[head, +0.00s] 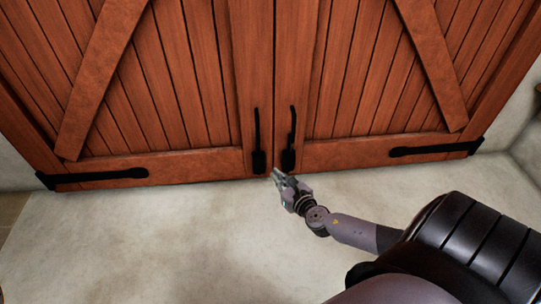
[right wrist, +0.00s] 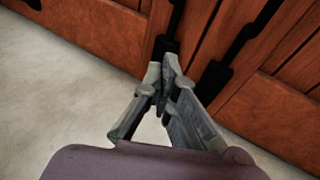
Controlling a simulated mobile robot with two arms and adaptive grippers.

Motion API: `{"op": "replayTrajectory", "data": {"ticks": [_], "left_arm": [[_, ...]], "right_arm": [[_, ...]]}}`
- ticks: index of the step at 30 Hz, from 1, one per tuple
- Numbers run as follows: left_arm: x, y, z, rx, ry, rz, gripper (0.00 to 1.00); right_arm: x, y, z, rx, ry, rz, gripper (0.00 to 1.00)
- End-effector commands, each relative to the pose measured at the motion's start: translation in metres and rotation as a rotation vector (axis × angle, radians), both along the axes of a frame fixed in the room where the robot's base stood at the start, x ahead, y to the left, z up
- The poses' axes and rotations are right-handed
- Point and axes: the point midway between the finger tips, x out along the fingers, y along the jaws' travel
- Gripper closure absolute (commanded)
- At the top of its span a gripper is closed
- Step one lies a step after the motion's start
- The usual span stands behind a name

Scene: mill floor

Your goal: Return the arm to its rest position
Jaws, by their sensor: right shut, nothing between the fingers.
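My right gripper (head: 277,174) is at the end of my right arm, which comes in from the lower right of the head view. It is near the bottom of the wooden double doors, just below the two black door handles. In the right wrist view the gripper (right wrist: 165,75) has its fingertips together, with nothing between them. The arm is stretched out forward. Whether the fingertips touch the door cannot be told. My left gripper is not in view.
The wooden double door (head: 195,80) is closed. It has a left black handle (head: 258,150) and a right black handle (head: 290,145), and black hinges (head: 435,149) low on both sides. The pale floor (head: 170,240) in front is clear. A white wall (head: 515,120) stands at the right.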

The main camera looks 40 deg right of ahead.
Motion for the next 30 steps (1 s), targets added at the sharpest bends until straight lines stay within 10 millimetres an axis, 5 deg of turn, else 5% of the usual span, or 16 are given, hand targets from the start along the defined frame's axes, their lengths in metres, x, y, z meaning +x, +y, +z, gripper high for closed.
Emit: {"op": "replayTrajectory", "data": {"ticks": [6, 24, 27, 30], "left_arm": [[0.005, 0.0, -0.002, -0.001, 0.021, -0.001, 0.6], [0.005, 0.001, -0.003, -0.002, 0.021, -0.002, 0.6], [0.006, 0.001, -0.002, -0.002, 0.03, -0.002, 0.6], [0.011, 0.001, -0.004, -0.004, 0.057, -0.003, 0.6]], "right_arm": [[-0.018, 0.002, 0.005, 0.0, 0.0, -0.001, 1.0], [-0.018, 0.003, 0.005, 0.005, 0.0, 0.001, 1.0], [-0.018, 0.02, 0.009, 0.088, 0.005, 0.015, 1.0], [-0.018, 0.064, 0.021, 0.311, 0.02, 0.055, 1.0]]}}
